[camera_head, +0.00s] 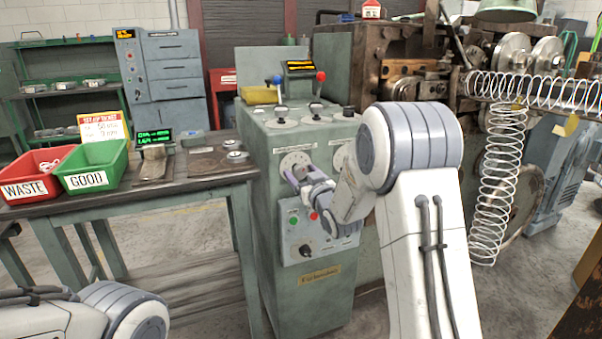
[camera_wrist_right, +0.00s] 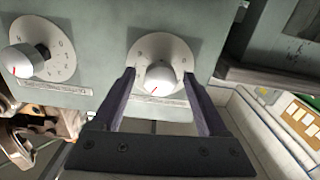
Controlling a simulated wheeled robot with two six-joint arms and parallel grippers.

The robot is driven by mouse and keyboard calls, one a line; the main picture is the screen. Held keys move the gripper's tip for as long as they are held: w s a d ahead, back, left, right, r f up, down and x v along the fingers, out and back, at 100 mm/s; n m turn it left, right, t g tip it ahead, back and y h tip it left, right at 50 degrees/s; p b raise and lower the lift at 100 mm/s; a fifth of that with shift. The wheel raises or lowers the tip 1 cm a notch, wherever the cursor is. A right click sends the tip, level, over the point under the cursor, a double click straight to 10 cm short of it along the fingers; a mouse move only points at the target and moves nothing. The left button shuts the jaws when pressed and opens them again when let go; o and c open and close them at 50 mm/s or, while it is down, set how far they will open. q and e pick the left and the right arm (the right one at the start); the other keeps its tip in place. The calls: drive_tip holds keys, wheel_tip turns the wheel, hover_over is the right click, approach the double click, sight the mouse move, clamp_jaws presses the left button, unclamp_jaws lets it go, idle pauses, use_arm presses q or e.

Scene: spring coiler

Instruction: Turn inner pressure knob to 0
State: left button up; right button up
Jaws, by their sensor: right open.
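The grey-green control cabinet (camera_head: 325,125) carries two pressure-type knobs with round white dials. The left dial (camera_head: 296,161) is partly covered by my right gripper (camera_head: 297,178); the right dial (camera_head: 342,157) is partly covered by my arm. In the right wrist view, a white knob with a red pointer mark (camera_wrist_right: 158,77) lies between the two dark fingers of my right gripper (camera_wrist_right: 158,74), which is open with gaps at both sides. A second white knob (camera_wrist_right: 22,61) with a red mark is at the left. The labels are too small to read. My left gripper is out of frame.
Small levers with blue and red tops (camera_head: 321,76) stand on the cabinet top. Below the dials is a panel with buttons and a black knob (camera_head: 305,250). A bench with red (camera_head: 30,185) and green bins (camera_head: 90,180) is left; a large coil spring (camera_head: 497,180) hangs right.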

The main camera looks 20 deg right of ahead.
drive_tip(key=shift+w, duration=0.3)
clamp_jaws()
